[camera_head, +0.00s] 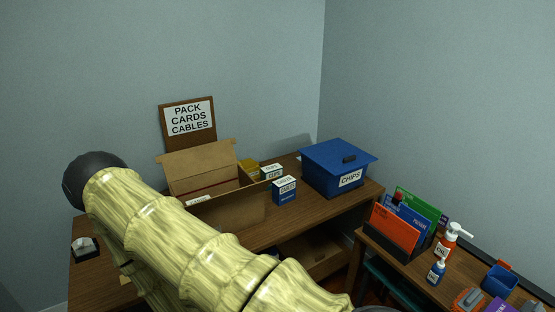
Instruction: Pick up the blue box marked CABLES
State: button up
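A small blue box (284,191) with a white label stands upright on the wooden desk, just right of the open cardboard box. Its print is too small to read surely, but it may be the CABLES box. A second small box (271,172) with a pale label stands behind it, partly hidden. My patterned arm crosses the lower left of the view, in front of the cardboard box. My gripper is not in view.
The open cardboard box (243,209) has raised flaps. A lidded blue bin marked CHIPS (322,179) stands to the right. A wall sign (188,117) reads PACK CARDS CABLES. A right-hand table (398,267) holds folders, bottles and tools.

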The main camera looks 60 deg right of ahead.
aim_at(283, 189)
jog(key=z, duration=0.35)
jog(key=i, duration=0.85)
jog(key=z, duration=1.35)
jog(key=i, duration=0.6)
jog(key=z, duration=0.7)
